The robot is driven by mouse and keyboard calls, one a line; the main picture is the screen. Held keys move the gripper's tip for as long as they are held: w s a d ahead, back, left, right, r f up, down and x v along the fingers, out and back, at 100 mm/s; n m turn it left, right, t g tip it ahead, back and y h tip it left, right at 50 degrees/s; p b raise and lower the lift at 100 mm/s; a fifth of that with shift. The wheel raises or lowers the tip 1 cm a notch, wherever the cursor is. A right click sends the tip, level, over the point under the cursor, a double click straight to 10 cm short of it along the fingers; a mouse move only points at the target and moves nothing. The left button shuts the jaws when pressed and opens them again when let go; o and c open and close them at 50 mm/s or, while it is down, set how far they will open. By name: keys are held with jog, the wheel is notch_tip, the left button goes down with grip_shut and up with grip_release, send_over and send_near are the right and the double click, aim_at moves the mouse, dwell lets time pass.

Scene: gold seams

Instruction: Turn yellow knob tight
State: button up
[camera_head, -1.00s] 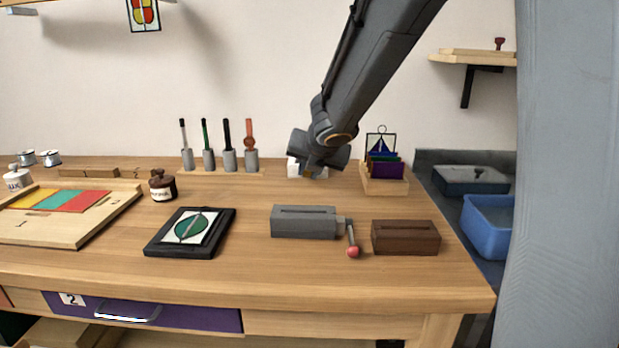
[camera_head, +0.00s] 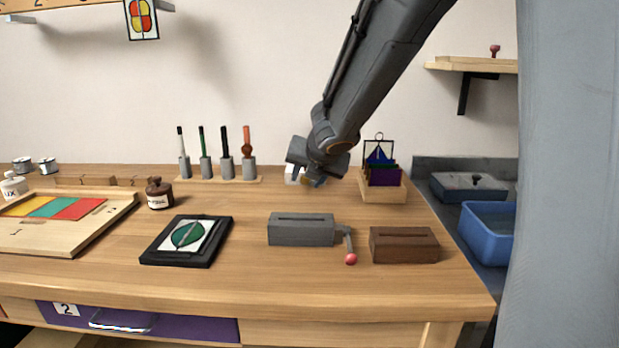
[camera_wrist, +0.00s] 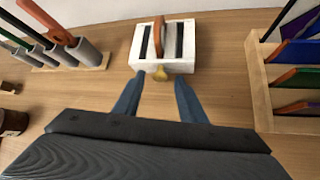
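In the wrist view, a white block (camera_wrist: 143,64) with dark slots stands on the wooden table. A small yellow knob (camera_wrist: 160,84) sticks out of its near side. An orange-red handled thing (camera_wrist: 164,40) stands up from the block. My gripper (camera_wrist: 160,77) is open, its two blue-grey fingers apart. In the picture the knob lies between the fingertips, with a gap on both sides. I cannot tell the fingers' height against it. In the head view my gripper (camera_head: 313,179) hides most of the white block (camera_head: 292,174).
A rack of upright tools (camera_head: 222,179) stands to the left. A wooden rack of coloured glass sheets (camera_head: 383,190) stands close on the right. A grey box with a red-knobbed crank (camera_head: 301,229) and a brown block (camera_head: 404,245) sit nearer the front.

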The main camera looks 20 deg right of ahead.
jog(key=shift+p+v, duration=2.15)
jog(key=shift+v, duration=1.65)
